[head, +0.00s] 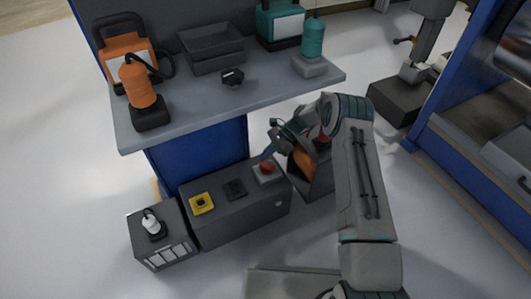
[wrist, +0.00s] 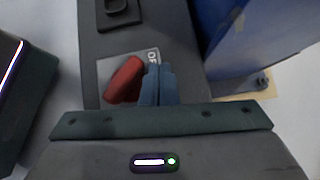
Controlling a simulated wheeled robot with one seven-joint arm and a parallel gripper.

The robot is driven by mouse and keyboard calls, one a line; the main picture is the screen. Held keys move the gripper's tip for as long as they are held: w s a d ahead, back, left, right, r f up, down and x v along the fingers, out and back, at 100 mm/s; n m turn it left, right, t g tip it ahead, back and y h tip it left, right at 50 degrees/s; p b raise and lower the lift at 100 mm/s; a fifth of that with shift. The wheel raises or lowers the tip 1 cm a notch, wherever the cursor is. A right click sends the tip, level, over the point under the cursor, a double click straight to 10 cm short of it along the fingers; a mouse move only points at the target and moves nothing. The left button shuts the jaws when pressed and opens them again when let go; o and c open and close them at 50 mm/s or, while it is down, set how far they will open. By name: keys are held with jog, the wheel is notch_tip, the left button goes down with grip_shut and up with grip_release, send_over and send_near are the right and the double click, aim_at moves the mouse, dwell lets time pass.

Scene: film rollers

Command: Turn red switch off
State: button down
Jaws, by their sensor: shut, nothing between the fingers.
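The red switch (head: 267,168) sits on a light grey plate at the right end of a dark grey control box, in the head view. In the wrist view the red switch (wrist: 124,81) is a tilted red knob on the plate (wrist: 142,56), whose lettering is partly covered and shows "OF". My gripper (head: 264,157) is at the switch from above in the head view. In the wrist view its blue fingers (wrist: 158,72) are shut together with nothing between them, just right of the red knob, touching or very near it.
The control box (head: 240,215) also bears a black switch (head: 235,188) and a yellow-plated switch (head: 202,203). A smaller box with a white plug (head: 151,224) stands at left. A grey shelf (head: 210,108) with tools, on a blue support, overhangs behind.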

jog(key=shift+w, duration=0.1)
dwell(0.6)
jog(key=shift+w+f+b, duration=0.1)
jog(key=shift+w+b, duration=0.15)
jog(key=shift+b, duration=0.1)
jog(key=w+b, duration=0.2)
jog(key=w+d+b, duration=0.1)
jog(key=shift+f, duration=0.25)
jog(key=w+d+r+p, duration=0.1)
jog(key=w+r+p, duration=0.1)
jog(key=w+r, duration=0.5)
jog(key=shift+d+r, duration=0.2)
jog(key=shift+r, duration=0.2)
